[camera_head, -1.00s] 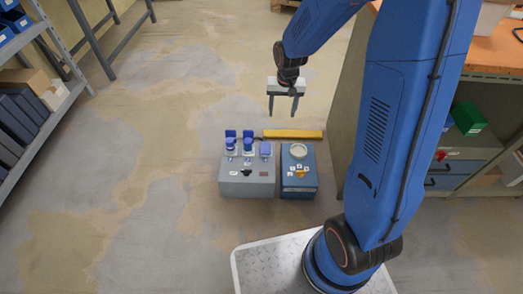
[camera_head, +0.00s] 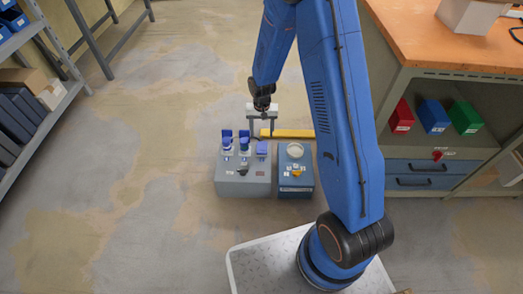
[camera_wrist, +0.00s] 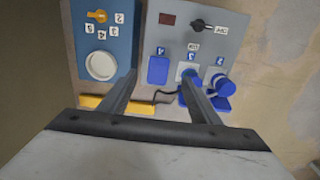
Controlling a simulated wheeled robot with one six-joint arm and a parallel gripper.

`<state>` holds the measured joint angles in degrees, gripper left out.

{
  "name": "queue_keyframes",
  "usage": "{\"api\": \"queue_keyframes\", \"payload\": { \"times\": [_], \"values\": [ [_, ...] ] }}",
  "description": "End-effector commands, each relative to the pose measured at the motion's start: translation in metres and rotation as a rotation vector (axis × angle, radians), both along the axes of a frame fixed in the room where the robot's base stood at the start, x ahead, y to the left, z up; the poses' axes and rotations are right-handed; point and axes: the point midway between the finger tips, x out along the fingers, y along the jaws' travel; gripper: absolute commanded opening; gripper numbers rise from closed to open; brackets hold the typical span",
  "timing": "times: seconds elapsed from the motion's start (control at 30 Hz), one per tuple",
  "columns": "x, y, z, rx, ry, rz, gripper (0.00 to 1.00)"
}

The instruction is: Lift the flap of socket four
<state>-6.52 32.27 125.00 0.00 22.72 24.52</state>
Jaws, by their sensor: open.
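The grey socket box (camera_head: 243,188) stands on the floor; it also shows upside down in the wrist view (camera_wrist: 205,50). The blue flap of socket four (camera_head: 262,148) lies down at the box's right end. In the wrist view this flap (camera_wrist: 157,70) appears shut, with a label that looks like 4 above it. My gripper (camera_head: 261,132) is open and empty, pointing down over the back of the box. In the wrist view its fingertips (camera_wrist: 159,76) frame the flap from either side, apparently above it.
A blue box (camera_head: 297,188) with a round pale dial and an orange knob stands close on the right. A yellow bar (camera_head: 294,133) lies behind it. A workbench (camera_head: 425,70) with bins is further right. The floor to the left is clear.

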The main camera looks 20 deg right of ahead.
Motion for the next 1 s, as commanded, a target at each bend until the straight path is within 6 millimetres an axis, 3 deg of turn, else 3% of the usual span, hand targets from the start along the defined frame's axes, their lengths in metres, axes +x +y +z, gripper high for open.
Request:
{"api": "queue_keyframes", "payload": {
  "times": [0.7, 1.0],
  "values": [
    [-0.001, 0.000, -0.109, 0.000, 0.002, 0.000, 0.57],
    [0.000, 0.000, -0.135, 0.000, 0.000, 0.000, 0.57]
  ]
}}
